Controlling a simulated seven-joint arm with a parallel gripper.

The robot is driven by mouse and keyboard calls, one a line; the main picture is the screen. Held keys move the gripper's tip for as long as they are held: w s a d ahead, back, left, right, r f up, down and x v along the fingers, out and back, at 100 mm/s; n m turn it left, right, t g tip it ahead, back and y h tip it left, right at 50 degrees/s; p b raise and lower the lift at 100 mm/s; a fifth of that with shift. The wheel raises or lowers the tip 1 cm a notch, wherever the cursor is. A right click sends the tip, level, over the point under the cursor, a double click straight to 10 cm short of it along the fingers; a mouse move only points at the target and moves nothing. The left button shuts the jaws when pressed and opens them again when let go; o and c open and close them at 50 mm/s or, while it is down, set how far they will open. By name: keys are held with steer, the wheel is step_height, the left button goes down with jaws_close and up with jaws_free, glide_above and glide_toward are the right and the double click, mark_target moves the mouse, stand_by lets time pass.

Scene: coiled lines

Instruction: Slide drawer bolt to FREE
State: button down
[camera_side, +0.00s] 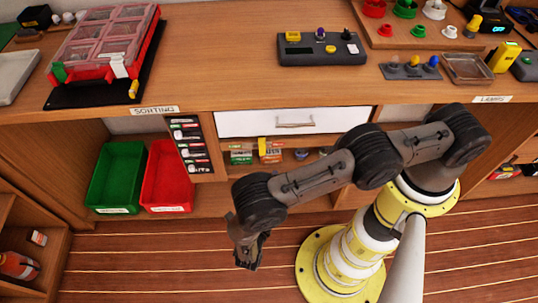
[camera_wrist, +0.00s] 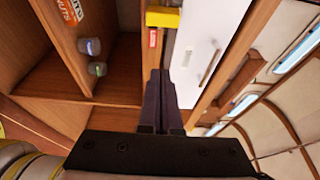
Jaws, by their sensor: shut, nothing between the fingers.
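The white drawer front (camera_side: 292,122) with its bar handle (camera_side: 295,124) sits under the counter edge. It also shows in the wrist view (camera_wrist: 205,50), tilted on its side. A yellow block (camera_wrist: 162,17) lies beside the drawer front's edge in the wrist view, with a small red label (camera_wrist: 153,38) near it. It may be the bolt, but I cannot read the label or tell its position. My gripper (camera_side: 247,264) hangs low in front of the cabinet, apart from the drawer. Its fingers (camera_wrist: 160,74) are shut and empty in the wrist view.
An open shelf under the drawer holds small boxes (camera_side: 270,152) and jars (camera_wrist: 90,46). Green (camera_side: 117,176) and red (camera_side: 167,177) bins stand left of it. The counter (camera_side: 215,70) overhangs the drawer. The floor in front (camera_side: 150,255) is clear.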

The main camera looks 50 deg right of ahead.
steer(key=x, duration=1)
steer(key=shift+w, duration=0.2)
steer(key=shift+w+a, duration=0.8)
steer(key=shift+a, duration=0.15)
steer(key=shift+w+a, duration=0.45)
steer(key=shift+a, duration=0.05)
steer(key=shift+w+a, duration=1.35)
steer(key=shift+w, duration=0.05)
steer(key=s+d, duration=0.3)
steer(key=shift+s, duration=0.2)
steer(key=v, duration=1)
